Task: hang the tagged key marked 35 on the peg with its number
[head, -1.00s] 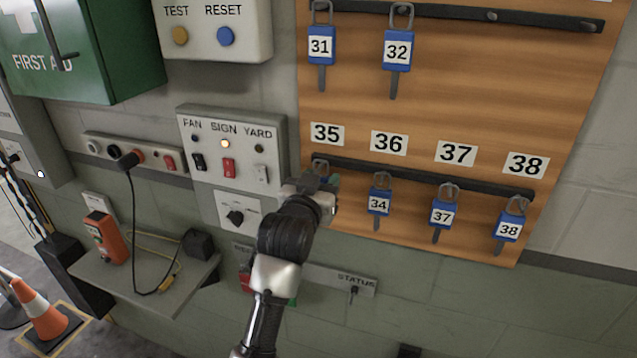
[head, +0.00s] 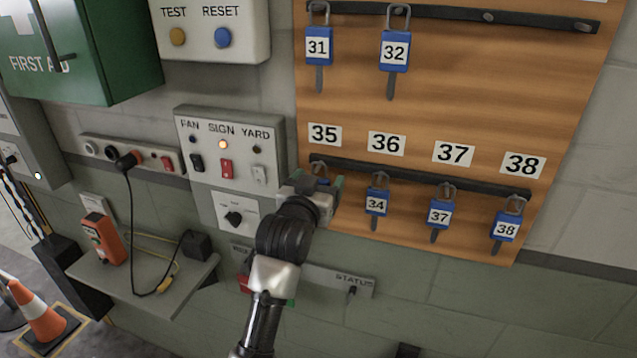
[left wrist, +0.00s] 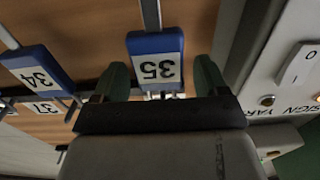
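The blue tagged key marked 35 shows in the left wrist view (left wrist: 155,65), upside down in the picture, between my left gripper's two green fingers (left wrist: 165,80). Gaps show beside it, widest on the right, so the fingers look open around it. In the head view my left gripper (head: 318,185) is at the rail's left end, below the number plate 35 (head: 324,134). The key's metal loop (head: 318,167) shows at the rail there; the gripper hides most of the tag. Whether the loop is fully over the peg cannot be told. My right gripper is out of view.
Key 34 (head: 376,202) hangs under plate 36, close right of my gripper. Keys 37 (head: 440,213) and 38 (head: 506,226) hang farther right. Keys 31 (head: 318,47) and 32 (head: 395,52) hang above. A switch box (head: 228,160) is close on the left.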

